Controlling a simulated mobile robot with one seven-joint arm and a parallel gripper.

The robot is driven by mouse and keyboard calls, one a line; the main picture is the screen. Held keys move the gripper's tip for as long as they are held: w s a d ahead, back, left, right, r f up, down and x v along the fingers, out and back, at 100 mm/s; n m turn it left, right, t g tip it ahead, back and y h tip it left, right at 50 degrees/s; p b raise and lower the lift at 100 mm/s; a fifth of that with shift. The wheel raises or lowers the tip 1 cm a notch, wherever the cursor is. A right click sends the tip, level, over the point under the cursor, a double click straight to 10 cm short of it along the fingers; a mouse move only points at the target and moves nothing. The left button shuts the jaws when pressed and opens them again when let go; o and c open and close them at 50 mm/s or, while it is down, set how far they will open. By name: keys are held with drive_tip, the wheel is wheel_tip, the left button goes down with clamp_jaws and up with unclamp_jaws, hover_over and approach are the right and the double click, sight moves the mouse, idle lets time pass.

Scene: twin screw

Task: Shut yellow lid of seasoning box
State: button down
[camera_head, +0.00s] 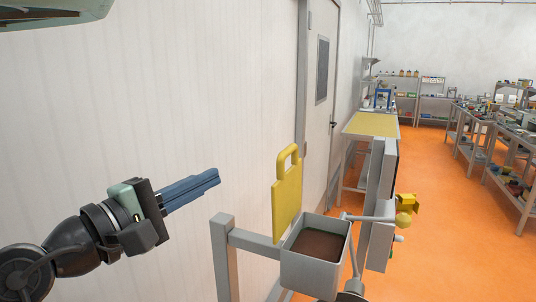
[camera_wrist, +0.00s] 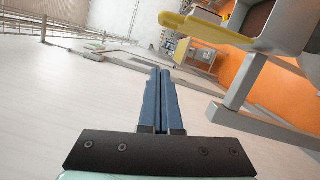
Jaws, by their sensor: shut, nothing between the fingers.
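The yellow lid (camera_head: 287,201) stands upright at the back left edge of the grey seasoning box (camera_head: 310,271), with its loop handle at the top. The box is open and its brown inside shows. My gripper (camera_head: 217,176) is shut and empty, to the left of the lid and apart from it, with its blue fingers pointing right toward the lid. In the wrist view, the shut fingers (camera_wrist: 160,72) are at the centre, and the lid (camera_wrist: 215,32) shows edge-on at the upper right, beside the box (camera_wrist: 285,22).
A grey metal frame (camera_head: 223,262) carries the box. A white wall (camera_head: 150,110) runs along the left. Grey panels and a yellow knob (camera_head: 403,220) are right of the box. A yellow-topped table (camera_head: 371,124) and shelves stand farther back on the orange floor (camera_head: 440,200).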

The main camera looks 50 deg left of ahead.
drive_tip(key=r+p, duration=0.2)
drive_tip(key=p, duration=0.4)
hover_over(288, 186)
drive_tip(key=s+a, duration=0.2)
drive_tip(key=s, duration=0.1)
drive_tip(key=shift+f, duration=0.2)
